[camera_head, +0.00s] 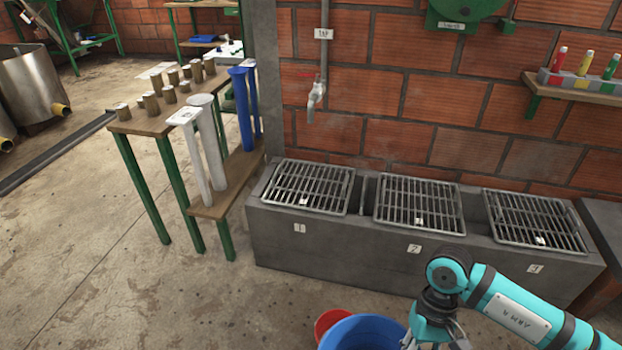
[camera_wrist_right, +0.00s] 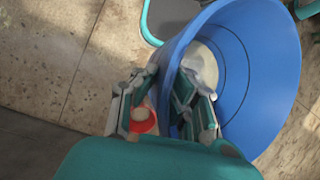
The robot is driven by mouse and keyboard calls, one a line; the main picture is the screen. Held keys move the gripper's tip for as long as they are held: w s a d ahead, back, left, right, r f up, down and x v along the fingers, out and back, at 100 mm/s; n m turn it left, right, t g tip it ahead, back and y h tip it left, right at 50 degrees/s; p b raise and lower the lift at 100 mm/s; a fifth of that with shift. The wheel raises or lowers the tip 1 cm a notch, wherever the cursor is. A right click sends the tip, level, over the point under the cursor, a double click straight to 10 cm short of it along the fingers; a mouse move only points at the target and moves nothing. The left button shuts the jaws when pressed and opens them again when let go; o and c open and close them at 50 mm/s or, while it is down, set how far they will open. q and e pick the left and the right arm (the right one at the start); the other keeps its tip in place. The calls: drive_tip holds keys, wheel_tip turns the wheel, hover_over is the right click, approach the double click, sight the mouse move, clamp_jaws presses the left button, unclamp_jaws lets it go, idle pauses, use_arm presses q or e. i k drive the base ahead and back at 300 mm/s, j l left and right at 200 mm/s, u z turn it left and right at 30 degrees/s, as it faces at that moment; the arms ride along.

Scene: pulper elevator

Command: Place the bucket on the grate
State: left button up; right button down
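A blue bucket (camera_head: 362,334) stands low at the bottom edge of the head view, partly cut off; its wide rim and inside fill the right of the wrist view (camera_wrist_right: 268,75). My right gripper (camera_head: 432,336) is at the bucket's right side in the head view. In the wrist view its fingers (camera_wrist_right: 168,82) converge on the bucket wall, one outside and one inside, apparently shut on it. Three metal grates lie on a grey concrete trough: grate 1 (camera_head: 309,186), grate 2 (camera_head: 418,202) and grate 3 (camera_head: 534,219). All three are bare. My left gripper is not in view.
A red bucket (camera_head: 329,322) is beside the blue one. A tap (camera_head: 315,98) hangs on the wall above grate 1. A wooden bench (camera_head: 146,122) with cups and tubes stands left of the trough. The floor (camera_head: 95,225) further left is clear.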

sight(311, 184)
drive_tip(key=i+j+z, duration=0.1)
drive_tip(key=i+j, duration=0.55)
drive_tip(key=i+j+z, duration=0.15)
drive_tip(key=i+j, duration=0.2)
drive_tip(key=j, duration=0.15)
drive_tip(key=i+j+z, duration=0.1)
drive_tip(key=i+j, duration=0.45)
drive_tip(key=j, duration=0.3)
drive_tip(key=i+j+z, duration=0.15)
drive_tip(key=i+j, duration=0.15)
drive_tip(key=j, duration=0.15)
